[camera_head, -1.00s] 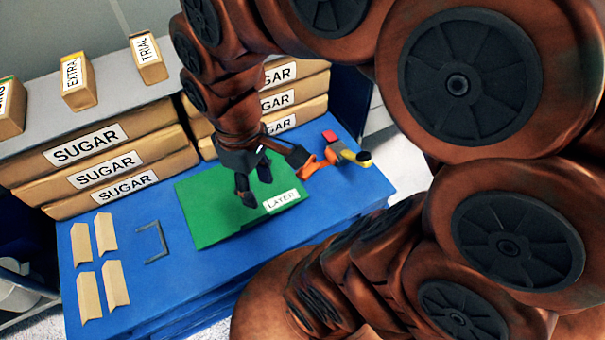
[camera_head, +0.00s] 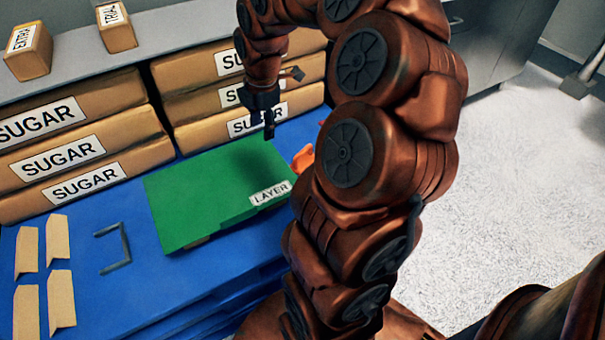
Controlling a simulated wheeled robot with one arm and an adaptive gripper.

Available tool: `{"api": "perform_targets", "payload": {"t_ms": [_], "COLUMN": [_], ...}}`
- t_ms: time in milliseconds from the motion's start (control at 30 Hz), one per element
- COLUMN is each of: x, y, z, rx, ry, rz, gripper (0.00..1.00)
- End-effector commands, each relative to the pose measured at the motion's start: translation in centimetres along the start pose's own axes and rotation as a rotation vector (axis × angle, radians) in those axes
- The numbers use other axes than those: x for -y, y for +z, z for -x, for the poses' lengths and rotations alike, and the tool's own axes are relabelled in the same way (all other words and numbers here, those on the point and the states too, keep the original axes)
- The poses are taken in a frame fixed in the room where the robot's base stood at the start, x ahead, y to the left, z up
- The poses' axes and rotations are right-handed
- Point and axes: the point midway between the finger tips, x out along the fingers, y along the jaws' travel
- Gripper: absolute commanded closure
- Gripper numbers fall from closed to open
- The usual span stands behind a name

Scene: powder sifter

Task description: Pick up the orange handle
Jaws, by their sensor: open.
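An orange piece (camera_head: 303,158), which looks like the orange handle, shows only in part at the right edge of the green board (camera_head: 205,195). My own arm hides the rest of it. My gripper (camera_head: 264,126) is open and empty. It hangs fingers down above the back right of the green board, in front of the sugar bags and to the left of the orange piece. It is apart from the orange piece.
Stacked sugar bags (camera_head: 85,183) line the back of the blue table (camera_head: 190,285). Several tan pieces (camera_head: 60,299) and a grey bracket (camera_head: 126,243) lie at the left. A "LAYER" label (camera_head: 270,193) is on the board. Pale floor (camera_head: 530,170) is open at the right.

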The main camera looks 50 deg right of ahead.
Motion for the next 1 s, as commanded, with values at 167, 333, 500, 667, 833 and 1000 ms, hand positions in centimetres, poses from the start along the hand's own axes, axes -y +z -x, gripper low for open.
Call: {"api": "perform_targets", "payload": {"t_ms": [167,333,500,667,833,1000], "x": [-1.1,-1.2,-1.1,-0.9,-0.9,-1.0], "y": [5.9,10.8,14.0,15.0,15.1,15.2], "z": [-7.0,-11.3,-13.4,-14.5,-16.2,-17.1], "rx": [0.021,0.047,0.069,0.075,0.074,0.075], "ry": [0.024,0.031,0.033,0.030,0.028,0.030], "rz": [0.133,0.244,0.308,0.332,0.333,0.332], "gripper": [0.53,0.53,0.53,0.53,0.53,0.53]}}
